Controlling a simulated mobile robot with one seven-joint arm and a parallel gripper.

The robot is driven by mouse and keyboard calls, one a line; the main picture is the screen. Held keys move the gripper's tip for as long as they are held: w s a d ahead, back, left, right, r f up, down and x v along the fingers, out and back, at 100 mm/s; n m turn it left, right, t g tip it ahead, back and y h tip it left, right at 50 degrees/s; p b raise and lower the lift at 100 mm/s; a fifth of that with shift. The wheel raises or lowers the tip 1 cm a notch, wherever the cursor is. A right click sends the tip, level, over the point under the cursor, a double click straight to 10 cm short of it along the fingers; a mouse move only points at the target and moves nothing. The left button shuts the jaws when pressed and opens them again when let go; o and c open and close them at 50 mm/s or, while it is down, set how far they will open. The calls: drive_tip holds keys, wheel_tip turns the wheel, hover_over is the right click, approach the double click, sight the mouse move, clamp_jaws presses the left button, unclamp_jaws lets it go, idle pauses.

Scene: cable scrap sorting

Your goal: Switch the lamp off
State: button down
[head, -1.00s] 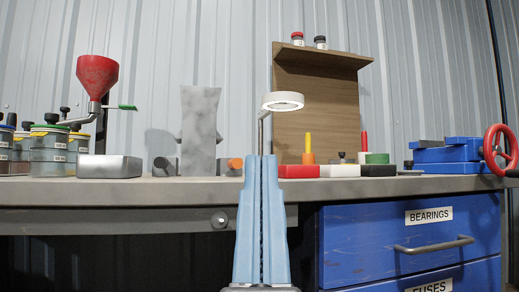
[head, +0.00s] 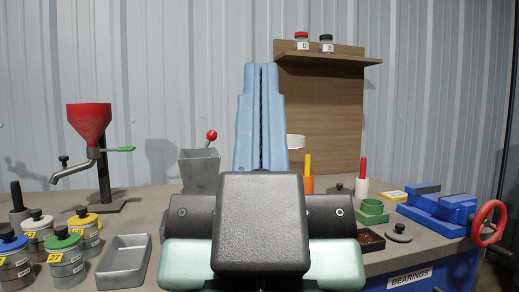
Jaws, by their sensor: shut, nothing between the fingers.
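I cannot tell from this sliver whether the lamp is lit. My gripper (head: 261,68) has long light-blue fingers pressed together and pointing up, with nothing between them. In the picture it overlaps the lamp; I cannot tell how far apart they are.
A grey hopper (head: 199,172) with a red-knobbed lever stands left of my gripper. A red funnel (head: 89,122), a metal tray (head: 124,262) and several lidded jars are farther left.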

wheel_tip(320, 180, up, 33)
drive_tip(key=p, duration=3)
drive_tip(key=shift+r+p, duration=0.15)
drive_tip(key=shift+p, duration=0.15)
drive_tip(key=shift+w, duration=0.1)
